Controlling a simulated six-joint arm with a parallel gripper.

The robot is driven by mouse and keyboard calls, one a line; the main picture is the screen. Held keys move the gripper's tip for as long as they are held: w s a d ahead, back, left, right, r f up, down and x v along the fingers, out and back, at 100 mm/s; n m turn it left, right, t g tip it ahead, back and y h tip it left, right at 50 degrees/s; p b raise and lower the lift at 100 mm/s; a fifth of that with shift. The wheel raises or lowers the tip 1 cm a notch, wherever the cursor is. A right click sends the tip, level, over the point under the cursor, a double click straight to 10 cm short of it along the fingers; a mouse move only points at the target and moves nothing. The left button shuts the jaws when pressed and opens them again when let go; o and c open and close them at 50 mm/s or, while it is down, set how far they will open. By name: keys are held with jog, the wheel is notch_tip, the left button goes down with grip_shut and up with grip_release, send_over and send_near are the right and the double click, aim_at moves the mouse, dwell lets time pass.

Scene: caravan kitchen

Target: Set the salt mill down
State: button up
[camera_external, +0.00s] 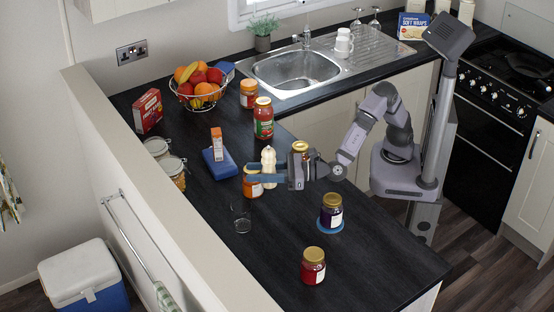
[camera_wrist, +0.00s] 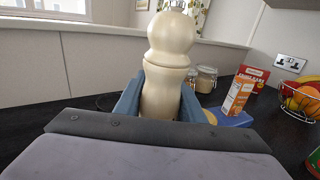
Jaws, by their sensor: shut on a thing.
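The salt mill (camera_wrist: 166,75) is cream-coloured, with a rounded head and a narrow waist. It stands upright between the blue fingers of my gripper (camera_wrist: 160,100) in the wrist view. The salt mill (camera_external: 268,158) also shows in the external view, above the dark worktop (camera_external: 345,262). My gripper (camera_external: 265,179) is shut on its body there. The foot of the mill is hidden behind the fingers, so I cannot tell whether it touches the worktop.
A jar with an orange label (camera_external: 252,188) is close beside the fingers. A clear glass (camera_external: 241,218) stands nearer the front. A dark jar (camera_external: 331,213) sits on a blue coaster (camera_external: 330,229), and a red jar (camera_external: 313,267) stands alone. The front worktop has free room.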

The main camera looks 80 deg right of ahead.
jog(key=shift+f+p, duration=0.55)
jog(key=shift+f, duration=4.8)
jog(key=shift+f, duration=0.1)
jog(key=o, duration=1.1)
jog(key=shift+d, duration=0.1)
jog(key=shift+o, duration=0.2)
jog(key=shift+r, duration=0.2)
jog(key=s, duration=0.1)
jog(key=s+b, duration=0.1)
jog(key=s, duration=0.3)
jog(key=shift+d+f, duration=0.2)
jog(key=shift+d, duration=0.2)
jog(key=shift+r+b, duration=0.45)
jog(key=shift+r, duration=3.15)
